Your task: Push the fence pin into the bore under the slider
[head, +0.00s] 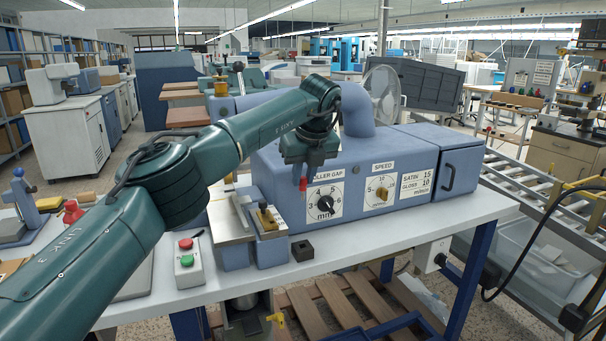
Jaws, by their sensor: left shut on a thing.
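My left gripper (303,164) points down in front of the blue machine. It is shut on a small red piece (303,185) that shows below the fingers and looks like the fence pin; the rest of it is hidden. The slider (268,222) seems to be the metal plate with a brass knob on a blue block, below and to the left of the gripper. The red piece is in the air, apart from the slider. I cannot see the bore. My right gripper is not in view.
The blue machine (400,160) with dials stands behind on the pale table (370,240). A small black block (302,250) sits right of the slider. A button box (188,262) is to the left. The table's front right is clear.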

